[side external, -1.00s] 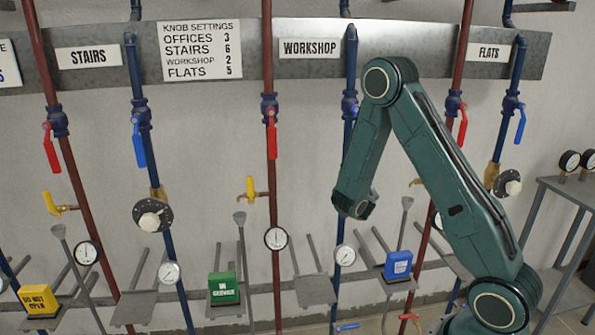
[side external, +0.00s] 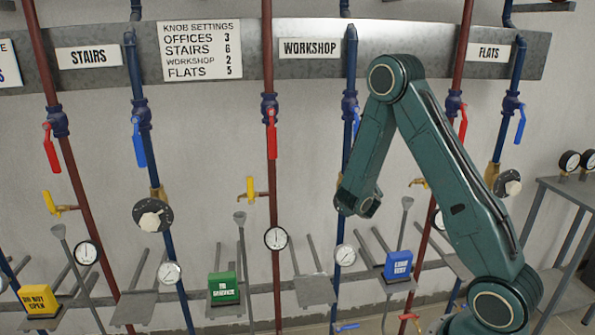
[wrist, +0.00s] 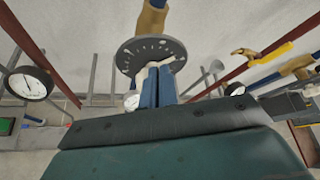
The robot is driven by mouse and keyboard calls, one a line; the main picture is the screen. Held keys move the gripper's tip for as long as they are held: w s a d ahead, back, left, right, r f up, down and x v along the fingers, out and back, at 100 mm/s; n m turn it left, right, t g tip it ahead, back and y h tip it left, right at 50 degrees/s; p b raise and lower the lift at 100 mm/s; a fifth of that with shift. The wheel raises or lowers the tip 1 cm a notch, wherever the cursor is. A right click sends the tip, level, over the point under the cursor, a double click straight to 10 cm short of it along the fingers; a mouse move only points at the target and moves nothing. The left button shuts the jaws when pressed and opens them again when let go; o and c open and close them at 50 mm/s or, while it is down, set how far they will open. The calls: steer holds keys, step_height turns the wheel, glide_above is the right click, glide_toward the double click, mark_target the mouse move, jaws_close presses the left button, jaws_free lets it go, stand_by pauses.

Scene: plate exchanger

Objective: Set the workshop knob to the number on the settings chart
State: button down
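The settings chart (side external: 202,51) hangs on the upper wall in the side view and reads WORKSHOP 2. The WORKSHOP sign (side external: 310,48) is to its right, by a blue pipe (side external: 350,70). In the side view my arm hides the workshop knob. My gripper end (side external: 357,205) is in front of that pipe, and its fingers cannot be made out. In the wrist view a round grey dial (wrist: 150,55) with pale marks around its rim is just beyond my gripper, with pale and blue parts at its lower middle. The dial's numbers and pointer setting are unreadable.
A similar knob dial (side external: 152,215) is on the STAIRS pipe and another (side external: 508,183) on the FLATS pipe. Gauges, red pipes, lever handles, yellow taps (side external: 252,188) and a blue box (side external: 398,265) surround the work area. A grey table (side external: 575,190) stands at right.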

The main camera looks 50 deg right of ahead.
steer(key=shift+r, duration=0.35)
stand_by(0.4)
steer(key=shift+a, duration=0.15)
steer(key=shift+s+a, duration=2.05)
steer(key=shift+s, duration=0.05)
steer(key=a, duration=0.1)
steer(key=w+a+f, duration=0.1)
steer(key=f, duration=0.1)
steer(key=shift+w+a+f, duration=0.1)
steer(key=shift+w+a, duration=0.15)
steer(key=shift+a, duration=0.15)
steer(key=shift+d, duration=0.1)
steer(key=w+d, duration=0.4)
steer(key=w, duration=0.1)
steer(key=shift+d, duration=0.4)
